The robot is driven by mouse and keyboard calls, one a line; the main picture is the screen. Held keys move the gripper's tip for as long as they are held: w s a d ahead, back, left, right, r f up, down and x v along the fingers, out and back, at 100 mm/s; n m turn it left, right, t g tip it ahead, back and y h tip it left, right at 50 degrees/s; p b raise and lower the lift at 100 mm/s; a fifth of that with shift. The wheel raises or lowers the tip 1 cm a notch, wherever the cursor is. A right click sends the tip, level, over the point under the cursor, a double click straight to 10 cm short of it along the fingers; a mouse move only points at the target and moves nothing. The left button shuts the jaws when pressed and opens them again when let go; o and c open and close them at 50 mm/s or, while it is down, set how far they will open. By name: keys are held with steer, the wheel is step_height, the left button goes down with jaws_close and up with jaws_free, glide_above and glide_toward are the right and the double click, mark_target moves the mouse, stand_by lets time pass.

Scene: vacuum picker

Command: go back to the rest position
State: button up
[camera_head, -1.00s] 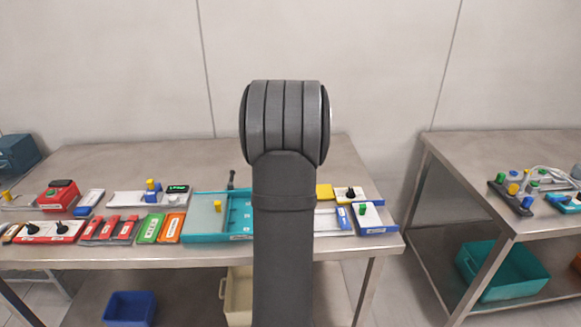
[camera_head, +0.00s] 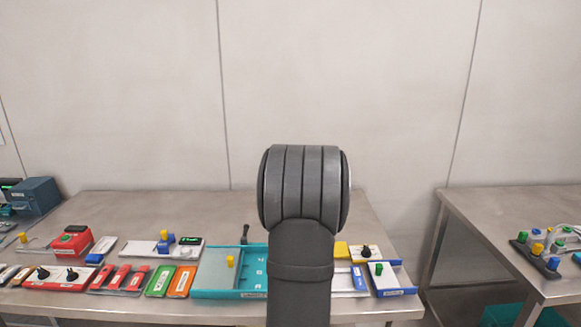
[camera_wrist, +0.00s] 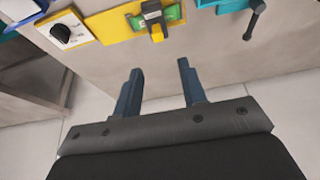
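My gripper (camera_wrist: 157,85) shows in the wrist view with its two blue fingers spread apart and nothing between them. Beyond the fingers in that view are a steel table edge and the pale floor. In the head view my arm stands upright in the middle and hides part of the table behind it. The gripper itself does not show in the head view.
The steel table (camera_head: 215,205) carries a teal tray (camera_head: 205,292), a blue tray (camera_head: 397,292), a red device (camera_head: 72,240) and several coloured panels. In the wrist view a yellow plate (camera_wrist: 112,25) lies near the edge. A second table (camera_head: 490,215) stands right.

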steer(key=x, duration=1.4)
steer(key=shift+w+d+f, duration=0.1)
steer(key=shift+w+f, duration=0.1)
steer(key=shift+f, duration=0.1)
steer(key=shift+d, duration=0.1)
